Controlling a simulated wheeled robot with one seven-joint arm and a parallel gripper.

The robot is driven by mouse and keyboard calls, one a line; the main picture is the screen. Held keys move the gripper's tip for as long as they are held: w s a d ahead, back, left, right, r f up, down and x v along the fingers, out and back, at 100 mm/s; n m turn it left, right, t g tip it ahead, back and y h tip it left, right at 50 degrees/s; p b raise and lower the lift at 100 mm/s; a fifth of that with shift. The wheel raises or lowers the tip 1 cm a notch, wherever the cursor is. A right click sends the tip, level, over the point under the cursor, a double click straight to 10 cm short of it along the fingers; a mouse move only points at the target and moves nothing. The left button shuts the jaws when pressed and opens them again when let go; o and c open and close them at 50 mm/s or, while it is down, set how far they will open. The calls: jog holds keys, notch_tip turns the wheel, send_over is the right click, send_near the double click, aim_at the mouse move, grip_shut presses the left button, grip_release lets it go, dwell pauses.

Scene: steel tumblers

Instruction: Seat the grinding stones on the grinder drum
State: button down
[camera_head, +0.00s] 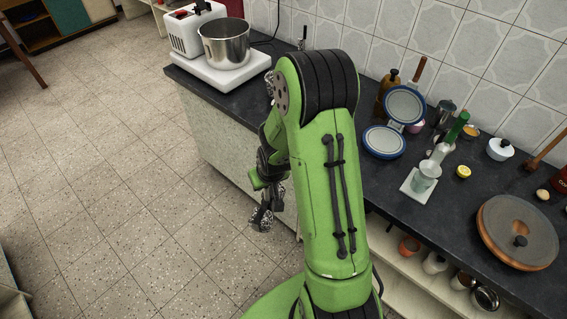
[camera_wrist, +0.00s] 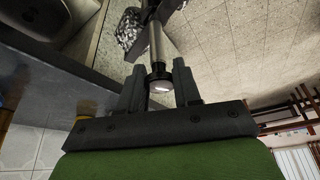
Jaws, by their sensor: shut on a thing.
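The grinding stones (camera_head: 263,216) are dark speckled rollers on a steel shaft. They hang beside the counter's front edge, over the floor, in the head view. My gripper (camera_wrist: 159,76) is shut on the steel shaft, whose round end shows between the fingers. One speckled stone (camera_wrist: 130,28) shows beyond the fingers in the wrist view; the rest is cut off by the frame. The grinder drum (camera_head: 226,46) is an open steel pot on a white base at the counter's left end, beyond my gripper. Its inside bottom is hidden.
The white grinder base (camera_head: 220,76) has a motor housing (camera_head: 190,32) behind the drum. On the dark counter (camera_head: 455,200) at right are a blue-rimmed scale-like item (camera_head: 384,141), a lidded pan (camera_head: 517,232) and several small items. Floor left of the counter is clear.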

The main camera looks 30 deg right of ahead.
jog(key=a+f+n, duration=0.1)
jog(key=a+f, duration=0.5)
jog(key=a, duration=0.2)
jog(key=shift+w+a+n+y, duration=0.15)
jog(key=shift+w+n+y, duration=0.15)
jog(key=shift+w, duration=0.1)
